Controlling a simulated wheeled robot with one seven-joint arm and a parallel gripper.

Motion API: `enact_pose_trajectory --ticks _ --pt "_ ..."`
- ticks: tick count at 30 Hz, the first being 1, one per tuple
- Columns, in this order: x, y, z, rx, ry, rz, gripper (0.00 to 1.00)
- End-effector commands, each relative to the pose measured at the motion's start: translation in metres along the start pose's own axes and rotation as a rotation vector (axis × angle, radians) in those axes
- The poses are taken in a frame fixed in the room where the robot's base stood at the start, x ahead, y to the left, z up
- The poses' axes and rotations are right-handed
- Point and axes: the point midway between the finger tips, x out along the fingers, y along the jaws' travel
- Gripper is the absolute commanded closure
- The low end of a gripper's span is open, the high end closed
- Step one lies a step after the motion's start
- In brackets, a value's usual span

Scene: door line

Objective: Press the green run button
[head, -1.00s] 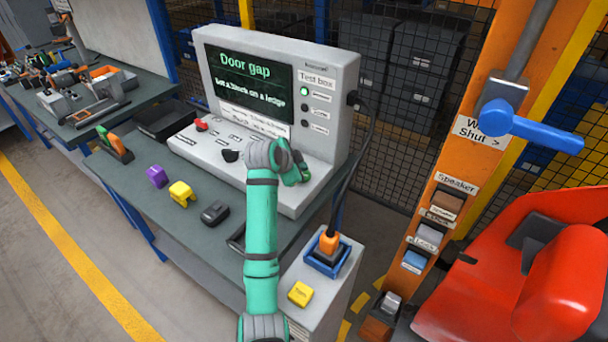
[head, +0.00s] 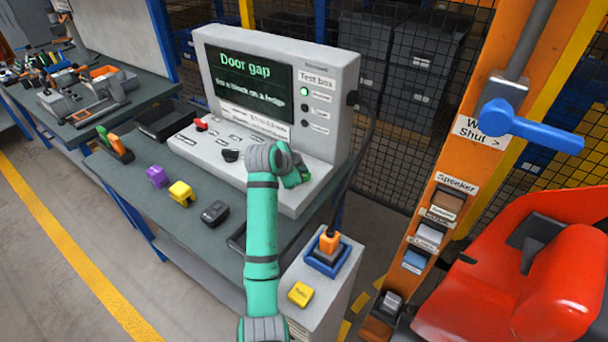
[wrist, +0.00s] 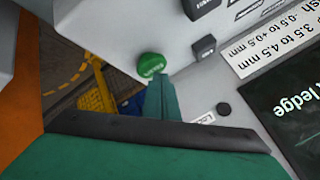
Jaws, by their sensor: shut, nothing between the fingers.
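The green run button (wrist: 151,65) shows in the wrist view as a round green cap with light lettering, on the pale panel of the test box (head: 345,75). My gripper (wrist: 160,82) is shut and empty, its narrow green fingers pointing at the button. Their tips appear right beside the button's lower edge; I cannot tell if they touch it. In the head view my gripper (head: 298,178) is over the right end of the box's sloping panel, and my arm hides most of that spot, so the button is not clearly seen there.
A red switch (head: 201,124) and a black knob (head: 230,155) sit farther left. Purple (head: 157,176) and yellow (head: 181,193) blocks lie on the bench. An orange post (head: 450,170) stands right.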

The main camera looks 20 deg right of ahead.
Motion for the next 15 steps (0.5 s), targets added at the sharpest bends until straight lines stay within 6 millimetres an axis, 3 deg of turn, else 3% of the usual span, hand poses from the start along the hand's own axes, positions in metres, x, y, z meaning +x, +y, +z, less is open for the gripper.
enact_pose_trajectory --ticks 15 --pt "0.004 0.0029 0.003 0.0 0.0 0.0 1.0"
